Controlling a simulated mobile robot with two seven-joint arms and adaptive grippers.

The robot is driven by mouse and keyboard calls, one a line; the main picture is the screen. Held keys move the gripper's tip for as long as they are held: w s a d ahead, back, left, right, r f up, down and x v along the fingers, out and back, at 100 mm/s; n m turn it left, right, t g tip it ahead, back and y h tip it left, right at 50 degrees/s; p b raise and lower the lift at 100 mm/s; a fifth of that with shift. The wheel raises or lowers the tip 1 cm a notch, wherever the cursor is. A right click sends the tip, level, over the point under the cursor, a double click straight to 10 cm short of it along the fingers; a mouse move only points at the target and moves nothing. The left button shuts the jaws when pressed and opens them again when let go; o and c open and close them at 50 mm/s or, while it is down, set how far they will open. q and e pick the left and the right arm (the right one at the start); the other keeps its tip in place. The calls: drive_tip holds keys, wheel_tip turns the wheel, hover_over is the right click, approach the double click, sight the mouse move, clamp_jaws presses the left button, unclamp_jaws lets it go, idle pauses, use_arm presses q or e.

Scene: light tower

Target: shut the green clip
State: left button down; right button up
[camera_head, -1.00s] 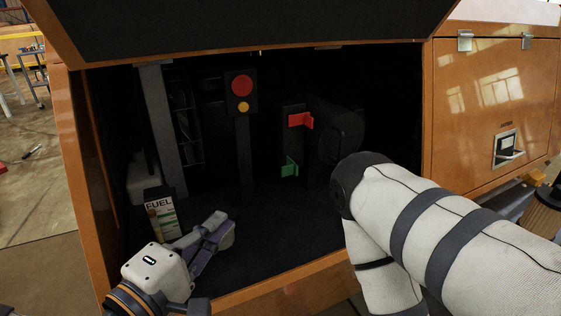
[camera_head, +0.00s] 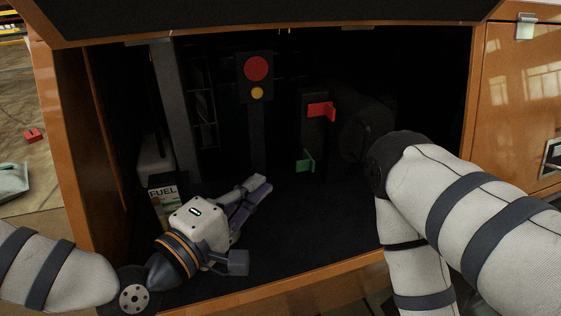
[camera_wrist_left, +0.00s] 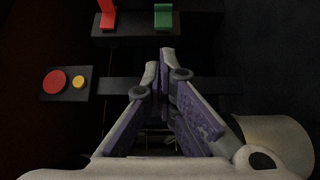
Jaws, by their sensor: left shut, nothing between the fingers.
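The green clip (camera_head: 306,162) sits low on a dark upright post inside the open compartment, with a tab sticking out. It also shows at the top of the left wrist view (camera_wrist_left: 163,16). My left gripper (camera_head: 262,185) is shut and empty, reaching into the compartment low and left of the green clip, apart from it. Its closed fingertips (camera_wrist_left: 160,62) point toward the green clip in the left wrist view. My right arm crosses the right side of the head view; its gripper is not seen.
A red clip (camera_head: 321,110) sits above the green one on the same post. A panel with a red button (camera_head: 257,68) and a yellow button (camera_head: 257,92) stands to the left. A FUEL box (camera_head: 163,193) stands near the left wall. A dark cylinder (camera_head: 362,130) is right of the clips.

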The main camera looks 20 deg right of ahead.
sight(302, 161)
use_arm(q)
drive_tip(key=x, duration=0.8)
drive_tip(key=shift+d, duration=0.1)
